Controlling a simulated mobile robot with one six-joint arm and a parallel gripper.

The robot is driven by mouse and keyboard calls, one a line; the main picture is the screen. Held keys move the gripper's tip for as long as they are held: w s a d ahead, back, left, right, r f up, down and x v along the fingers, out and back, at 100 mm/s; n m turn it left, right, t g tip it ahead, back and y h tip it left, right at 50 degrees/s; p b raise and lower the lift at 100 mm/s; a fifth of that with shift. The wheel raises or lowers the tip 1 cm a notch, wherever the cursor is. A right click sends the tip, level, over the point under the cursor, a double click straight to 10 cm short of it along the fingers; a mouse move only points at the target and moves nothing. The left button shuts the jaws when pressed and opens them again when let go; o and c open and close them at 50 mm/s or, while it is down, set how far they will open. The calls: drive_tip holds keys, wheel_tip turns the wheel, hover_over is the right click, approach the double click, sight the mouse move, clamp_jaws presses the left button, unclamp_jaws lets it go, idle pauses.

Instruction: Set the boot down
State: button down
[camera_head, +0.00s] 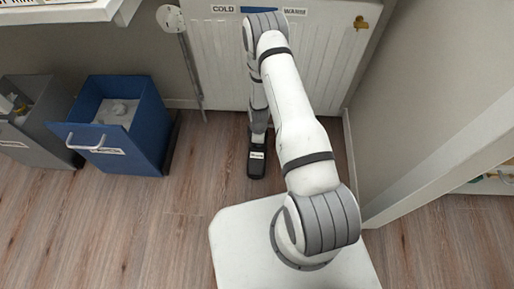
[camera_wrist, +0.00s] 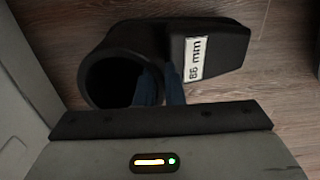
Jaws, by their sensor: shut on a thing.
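The boot (camera_wrist: 218,48) is black, with a white label marked in mm on its foot. In the wrist view its round shaft opening (camera_wrist: 108,84) faces the camera and its foot points right. My gripper (camera_wrist: 160,84) is shut on the wall of the shaft, with one dark blue finger inside the opening. In the head view the boot (camera_head: 256,163) is upright, low over or on the floor in front of the white panel, toe towards my base. Whether its sole touches the floor cannot be told. My arm hides part of the shaft.
A white ribbed panel (camera_head: 215,60) with COLD and WARM labels stands behind the boot. A blue bin (camera_head: 140,135) with a white handle stands to the left, beside a grey bin (camera_head: 45,125). A wall is at right. Wooden floor (camera_head: 185,205) left of the boot is clear.

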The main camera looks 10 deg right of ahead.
sight(257, 152)
drive_tip(key=shift+f+b, duration=0.65)
drive_tip(key=shift+f, duration=1.1)
drive_tip(key=shift+f, duration=0.2)
drive_tip(key=c, duration=1.6)
unclamp_jaws()
drive_tip(key=shift+o, duration=0.2)
drive_tip(key=shift+r, duration=0.1)
